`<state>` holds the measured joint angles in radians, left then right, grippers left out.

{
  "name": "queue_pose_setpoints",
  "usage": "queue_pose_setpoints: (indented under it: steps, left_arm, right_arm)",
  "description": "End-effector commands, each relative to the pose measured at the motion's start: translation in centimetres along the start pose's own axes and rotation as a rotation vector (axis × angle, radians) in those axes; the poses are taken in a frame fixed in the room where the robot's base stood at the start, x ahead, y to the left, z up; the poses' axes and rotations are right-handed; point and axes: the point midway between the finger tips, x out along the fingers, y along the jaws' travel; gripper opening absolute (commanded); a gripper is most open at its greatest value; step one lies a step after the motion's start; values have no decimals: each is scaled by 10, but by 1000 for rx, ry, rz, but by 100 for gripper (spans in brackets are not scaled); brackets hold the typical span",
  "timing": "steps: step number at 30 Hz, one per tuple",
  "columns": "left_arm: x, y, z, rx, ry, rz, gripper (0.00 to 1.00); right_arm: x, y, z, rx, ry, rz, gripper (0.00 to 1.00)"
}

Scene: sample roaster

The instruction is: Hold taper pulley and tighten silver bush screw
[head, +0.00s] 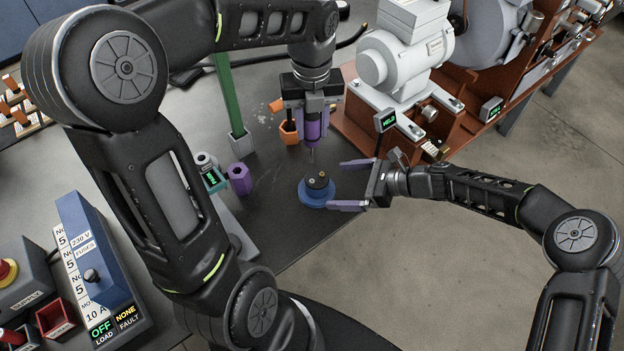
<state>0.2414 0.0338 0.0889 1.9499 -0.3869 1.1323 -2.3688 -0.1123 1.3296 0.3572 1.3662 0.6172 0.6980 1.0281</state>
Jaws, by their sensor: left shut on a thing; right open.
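The taper pulley (312,202) is a blue disc with a dark hub, lying on the dark bench top. A silver bush screw (319,175) and a brass-coloured spot show on the hub. My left gripper (313,112) is shut on a purple-handled driver (313,130), held upright above and behind the pulley. Its thin shaft points down, and its tip appears above the hub, apart from the screws. My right gripper (338,185) is open at the pulley's right. Its purple fingers point left, one behind and one in front; whether they touch the pulley I cannot tell.
A purple hexagonal holder (239,179) and an orange one (289,132) stand on the bench, near a green post (229,95). The roaster's brown base (365,135) with a small display reading HELD (385,121) is behind right. The fuse box (95,265) is front left.

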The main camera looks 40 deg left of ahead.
Motion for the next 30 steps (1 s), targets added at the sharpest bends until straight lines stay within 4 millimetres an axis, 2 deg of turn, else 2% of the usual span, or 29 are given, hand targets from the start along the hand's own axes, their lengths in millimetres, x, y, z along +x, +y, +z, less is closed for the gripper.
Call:
queue_pose_setpoints:
  steps: [3, 9, 30]
  left_arm:
    - [0, 0, 0, 0, -1, 0, 0]
    - [0, 0, 0, 0, 0, 0, 0]
    - [0, 0, 0, 0, 0, 0, 0]
  right_arm:
    - [-25, -1, 0, 0, 1, -2, 100]
    - [-49, 0, 0, 1, 0, 0, 100]
    - [-52, 0, 0, 1, 0, 1, 100]
